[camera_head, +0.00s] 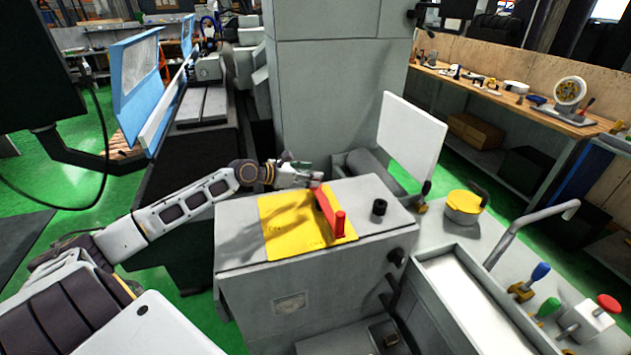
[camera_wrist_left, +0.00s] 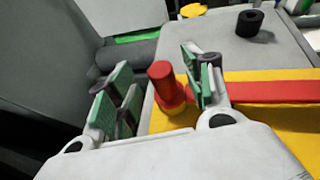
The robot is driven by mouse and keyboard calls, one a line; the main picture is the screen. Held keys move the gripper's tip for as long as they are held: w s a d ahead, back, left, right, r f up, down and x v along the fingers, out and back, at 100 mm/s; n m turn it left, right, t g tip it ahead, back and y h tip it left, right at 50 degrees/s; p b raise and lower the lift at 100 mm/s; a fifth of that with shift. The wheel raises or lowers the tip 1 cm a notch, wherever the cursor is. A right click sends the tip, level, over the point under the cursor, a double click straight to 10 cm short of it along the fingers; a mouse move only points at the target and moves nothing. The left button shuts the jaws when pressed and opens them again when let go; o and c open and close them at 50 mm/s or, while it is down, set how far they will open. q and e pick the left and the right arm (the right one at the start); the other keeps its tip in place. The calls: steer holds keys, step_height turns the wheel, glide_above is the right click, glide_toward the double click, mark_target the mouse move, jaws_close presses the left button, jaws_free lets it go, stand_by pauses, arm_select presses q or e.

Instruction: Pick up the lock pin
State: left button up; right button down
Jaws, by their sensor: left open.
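A short red upright cylinder (camera_wrist_left: 167,88), which looks like the lock pin, stands at one end of a flat red bar (camera_wrist_left: 272,92). The bar (camera_head: 325,205) lies on a yellow plate (camera_head: 283,222) on top of a grey machine box, with a red upright knob (camera_head: 340,223) at its near end. My left gripper (camera_head: 312,179) is at the bar's far end. In the left wrist view its open green-padded fingers (camera_wrist_left: 158,92) are on either side of the red cylinder, the right finger close to it. I cannot tell if they touch. My right gripper is out of view.
A black hollow cylinder (camera_head: 379,207) stands on the box to the right of the plate; it also shows in the left wrist view (camera_wrist_left: 250,22). A white panel (camera_head: 410,140) and a tall grey column (camera_head: 335,95) rise behind. A yellow round part (camera_head: 463,206) sits further right.

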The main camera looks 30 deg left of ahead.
arm_select(q)
steer(key=shift+x, duration=1.45)
jaws_close()
